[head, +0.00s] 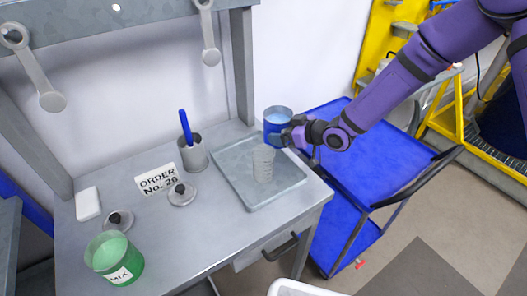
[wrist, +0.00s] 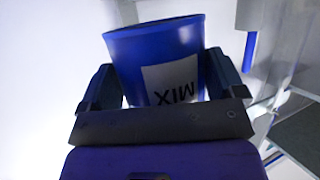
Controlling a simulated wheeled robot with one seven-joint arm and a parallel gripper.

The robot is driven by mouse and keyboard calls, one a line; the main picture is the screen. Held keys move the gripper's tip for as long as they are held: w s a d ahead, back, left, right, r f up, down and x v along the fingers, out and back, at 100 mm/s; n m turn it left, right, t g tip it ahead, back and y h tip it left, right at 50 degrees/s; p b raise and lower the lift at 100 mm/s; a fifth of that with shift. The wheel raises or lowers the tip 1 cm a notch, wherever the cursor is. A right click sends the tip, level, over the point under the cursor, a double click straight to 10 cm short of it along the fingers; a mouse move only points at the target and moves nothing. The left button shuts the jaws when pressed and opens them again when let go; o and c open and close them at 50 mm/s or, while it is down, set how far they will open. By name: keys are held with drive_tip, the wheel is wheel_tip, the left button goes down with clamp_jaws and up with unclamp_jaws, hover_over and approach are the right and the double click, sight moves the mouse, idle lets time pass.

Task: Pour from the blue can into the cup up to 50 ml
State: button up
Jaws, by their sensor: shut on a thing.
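The blue can (head: 277,122) is held up in my gripper (head: 288,137), above the right side of the metal tray. It looks close to upright, with pale blue contents at its open top. In the wrist view the can (wrist: 150,60) sits between both fingers of my gripper (wrist: 165,85), and its white label reads MIX upside down. The clear cup (head: 263,164) stands on the tray (head: 284,191), just below and left of the can. I cannot make out any liquid in the cup.
A green can (head: 118,262) labelled MIX stands at the bench's front left. Two round lids (head: 181,194) (head: 119,220), an order card (head: 156,179), a white block (head: 87,204) and a grey holder (head: 194,155) with a blue stick are on the bench. A blue cart (head: 365,160) stands right.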

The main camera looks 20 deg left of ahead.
sight(286, 124)
drive_tip(key=shift+s+a+r+n+t, duration=0.1)
drive_tip(key=shift+s+r+n+t, duration=0.35)
drive_tip(key=shift+n, duration=0.15)
drive_tip(key=shift+s+r+n+t, duration=0.35)
drive_tip(key=shift+r+n, duration=0.1)
drive_tip(key=shift+r, duration=0.4)
drive_tip(key=shift+s+r+n+t, duration=0.3)
drive_tip(key=shift+r+n, duration=0.15)
drive_tip(key=shift+r, duration=0.35)
drive_tip(key=shift+s+r+n+t+y, duration=0.3)
drive_tip(key=shift+s+r+n, duration=0.1)
drive_tip(key=shift+r, duration=0.3)
drive_tip(key=shift+s+a+r+n+t+p, duration=0.1)
drive_tip(key=shift+s+r+n+t+p, duration=0.2)
drive_tip(key=shift+s+r+n+p, duration=0.25)
idle(1.5)
drive_tip(key=shift+r+n+t+y+p, duration=0.3)
drive_tip(key=shift+n+p, duration=0.15)
drive_tip(key=shift+n, duration=0.1)
idle(2.1)
drive_tip(key=shift+f, duration=0.1)
